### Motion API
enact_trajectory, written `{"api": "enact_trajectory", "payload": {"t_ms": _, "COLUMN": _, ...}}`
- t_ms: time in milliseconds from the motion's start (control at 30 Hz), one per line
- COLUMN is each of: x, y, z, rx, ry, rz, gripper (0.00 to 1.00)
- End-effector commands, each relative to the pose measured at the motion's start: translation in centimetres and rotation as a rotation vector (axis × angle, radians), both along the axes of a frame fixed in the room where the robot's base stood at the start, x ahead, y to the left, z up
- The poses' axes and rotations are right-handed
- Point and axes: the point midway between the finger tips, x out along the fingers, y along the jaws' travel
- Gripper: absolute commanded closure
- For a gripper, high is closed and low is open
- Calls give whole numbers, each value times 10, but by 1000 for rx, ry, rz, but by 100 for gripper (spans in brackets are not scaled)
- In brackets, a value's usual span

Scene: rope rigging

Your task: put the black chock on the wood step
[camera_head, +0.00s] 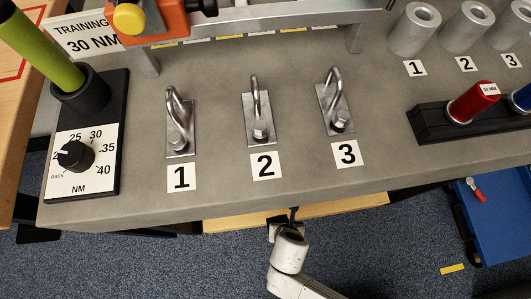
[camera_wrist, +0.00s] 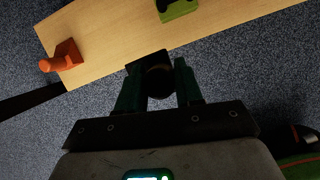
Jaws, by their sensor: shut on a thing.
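My gripper (camera_wrist: 158,85) is shut on the black chock (camera_wrist: 153,66), a dark block between its two fingers in the wrist view. The chock's lower part is in deep shadow and hard to make out. The wood step (camera_wrist: 110,38), a long pale plank, lies just beyond the fingers. The chock's far end overlaps the step's near edge in the picture; I cannot tell whether they touch. In the head view, part of the wood step (camera_head: 340,210) shows below the bench's front edge, with my gripper (camera_head: 293,213) in front of it.
An orange object (camera_wrist: 62,56) stands at the step's left end and a green one (camera_wrist: 178,10) at its far edge. The grey bench (camera_head: 220,65) overhangs the step. A blue tray (camera_head: 495,215) lies right. Speckled carpet surrounds the step.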

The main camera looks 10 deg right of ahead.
Motion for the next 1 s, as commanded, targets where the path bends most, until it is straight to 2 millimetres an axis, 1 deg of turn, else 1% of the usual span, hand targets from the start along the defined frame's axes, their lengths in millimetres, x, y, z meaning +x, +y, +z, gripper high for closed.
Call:
{"api": "enact_trajectory", "payload": {"t_ms": 33, "x": 10, "y": 6, "z": -7, "rx": 3, "ry": -5, "rz": -2, "gripper": 100}}
{"api": "enact_trajectory", "payload": {"t_ms": 367, "x": 74, "y": 41, "z": -42, "rx": 3, "ry": -5, "rz": -2, "gripper": 100}}
{"api": "enact_trajectory", "payload": {"t_ms": 500, "x": 91, "y": 51, "z": -68, "rx": 1, "ry": -2, "rz": -1, "gripper": 100}}
{"api": "enact_trajectory", "payload": {"t_ms": 600, "x": 101, "y": 56, "z": -80, "rx": 1, "ry": -2, "rz": -1, "gripper": 100}}
{"api": "enact_trajectory", "payload": {"t_ms": 867, "x": 111, "y": 61, "z": -90, "rx": 1, "ry": -2, "rz": -1, "gripper": 100}}
{"api": "enact_trajectory", "payload": {"t_ms": 967, "x": 116, "y": 65, "z": -100, "rx": 2, "ry": -2, "rz": 0, "gripper": 100}}
{"api": "enact_trajectory", "payload": {"t_ms": 1000, "x": 116, "y": 65, "z": -107, "rx": 1, "ry": -1, "rz": 0, "gripper": 100}}
